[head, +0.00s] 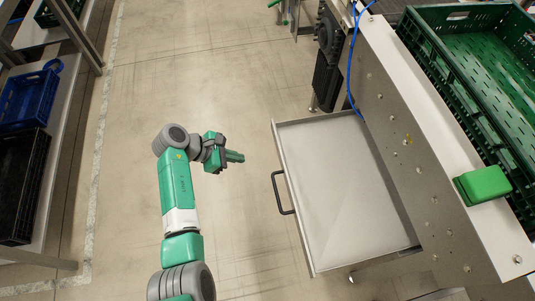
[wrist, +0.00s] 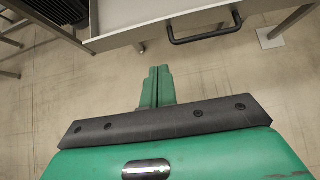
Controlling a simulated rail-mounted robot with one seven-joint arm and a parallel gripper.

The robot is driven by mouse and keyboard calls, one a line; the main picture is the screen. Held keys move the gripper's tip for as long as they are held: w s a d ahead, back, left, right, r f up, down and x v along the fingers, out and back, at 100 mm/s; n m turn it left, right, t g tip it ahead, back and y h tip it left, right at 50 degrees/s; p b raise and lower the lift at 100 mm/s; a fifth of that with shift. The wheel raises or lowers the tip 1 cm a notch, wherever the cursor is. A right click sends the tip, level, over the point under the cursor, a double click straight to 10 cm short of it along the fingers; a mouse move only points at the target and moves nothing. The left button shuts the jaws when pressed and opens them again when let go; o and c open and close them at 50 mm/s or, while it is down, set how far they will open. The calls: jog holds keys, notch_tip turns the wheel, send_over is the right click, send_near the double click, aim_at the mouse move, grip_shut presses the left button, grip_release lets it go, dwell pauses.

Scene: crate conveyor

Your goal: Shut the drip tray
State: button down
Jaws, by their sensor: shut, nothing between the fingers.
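The drip tray (head: 345,180) is a wide, shallow metal drawer pulled out to the left from under the conveyor's side panel. Its inside looks empty. A dark bar handle (head: 280,193) sits on its left front wall. In the wrist view the tray's front (wrist: 150,22) and its handle (wrist: 205,32) show at the top. My gripper (head: 238,156) is to the left of the tray, apart from the handle. Its green fingers (wrist: 158,85) are together, with nothing between them, over the floor.
The conveyor (head: 430,150) carries a green crate (head: 440,50) and a green block-like part (head: 483,186) on its edge. A blue cable (head: 352,60) hangs near the tray's back corner. Shelves at left hold a blue crate (head: 28,97) and a black crate (head: 22,190). The floor between is clear.

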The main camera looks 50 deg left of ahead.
jog(key=b, duration=0.8)
send_near(282, 163)
jog(key=x, duration=0.5)
jog(key=shift+f, duration=0.4)
jog(key=shift+w+d+r, duration=0.2)
